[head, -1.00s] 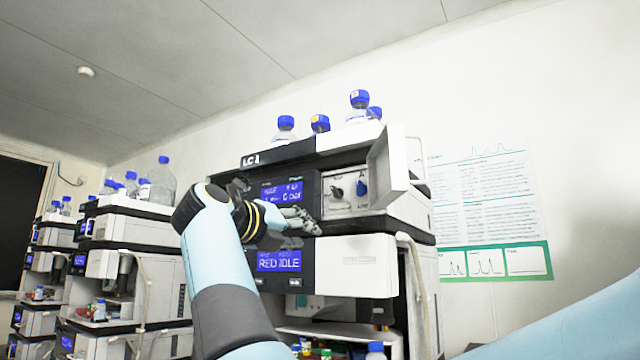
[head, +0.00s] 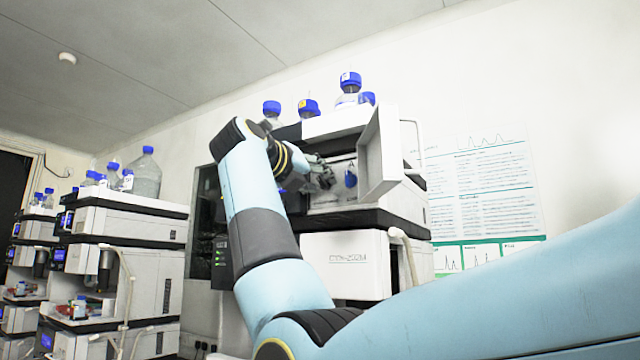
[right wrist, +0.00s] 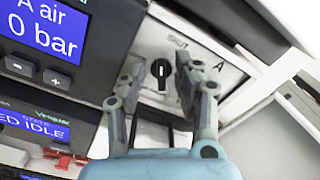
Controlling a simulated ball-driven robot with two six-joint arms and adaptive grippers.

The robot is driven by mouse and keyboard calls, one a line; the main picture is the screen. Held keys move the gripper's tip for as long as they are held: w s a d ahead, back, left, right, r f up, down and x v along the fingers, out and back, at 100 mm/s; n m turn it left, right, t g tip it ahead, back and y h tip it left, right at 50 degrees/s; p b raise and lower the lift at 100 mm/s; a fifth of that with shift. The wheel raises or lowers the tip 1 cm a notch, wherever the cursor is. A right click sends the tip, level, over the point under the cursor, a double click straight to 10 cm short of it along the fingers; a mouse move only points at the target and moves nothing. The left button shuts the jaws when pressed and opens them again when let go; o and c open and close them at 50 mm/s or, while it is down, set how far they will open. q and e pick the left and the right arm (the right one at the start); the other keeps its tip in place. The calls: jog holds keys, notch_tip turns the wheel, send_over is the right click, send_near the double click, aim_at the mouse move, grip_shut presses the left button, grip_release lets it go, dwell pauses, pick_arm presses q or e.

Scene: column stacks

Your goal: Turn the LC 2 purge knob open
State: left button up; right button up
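The black purge knob (right wrist: 159,73) sits on a pale panel marked "A" in the right wrist view, with its light pointer line roughly upright. My right gripper (right wrist: 161,77) is open, with one finger on each side of the knob; I cannot tell whether the fingertips touch it. In the head view my right gripper (head: 322,175) is at the recessed panel and hides the black knob. A blue knob (head: 350,178) shows just right of it. The unit's LC label is hidden behind my arm. My left gripper is not in view.
An open white door (head: 380,155) stands out just right of the panel. Blue-capped bottles (head: 309,108) stand on top of the stack. In the right wrist view a blue display (right wrist: 45,32) reads "A air 0 bar". Another column stack (head: 125,225) stands at left.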

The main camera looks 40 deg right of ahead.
grip_shut()
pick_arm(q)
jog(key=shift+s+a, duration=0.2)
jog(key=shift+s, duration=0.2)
